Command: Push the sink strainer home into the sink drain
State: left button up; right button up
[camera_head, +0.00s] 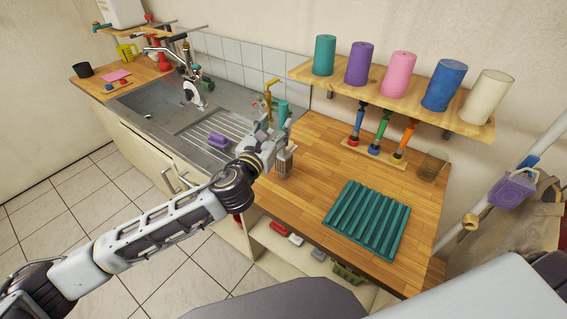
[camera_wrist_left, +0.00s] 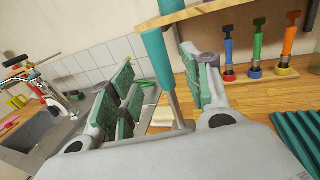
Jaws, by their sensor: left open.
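The sink (camera_head: 150,97) is set in a grey steel counter at the back left of the head view. A small dark spot in its basin may be the drain (camera_head: 148,116). I cannot pick out the sink strainer for certain. My left gripper (camera_head: 281,137) is over the wooden worktop's left end, beside the drainboard and away from the basin. Its fingers are open in the left wrist view (camera_wrist_left: 160,98). A teal-handled thing with a metal stem (camera_wrist_left: 156,52) shows between or just beyond them; contact cannot be told. My right gripper is not in view.
A purple object (camera_head: 218,140) lies on the ribbed drainboard. A tap (camera_head: 165,48) stands behind the basin. A teal ribbed mat (camera_head: 367,220) lies on the worktop (camera_head: 318,165). A shelf with several coloured cylinders (camera_head: 395,90) overhangs the worktop's back, above several upright handled tools.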

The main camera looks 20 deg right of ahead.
aim_at(282, 118)
pick_arm(q)
jog(key=shift+x, duration=0.75)
jog(key=shift+w+d, duration=0.1)
jog(key=shift+p+x, duration=0.5)
jog(key=shift+x, duration=1.95)
jog(key=shift+f, duration=0.1)
jog(key=shift+c, duration=0.2)
grip_shut()
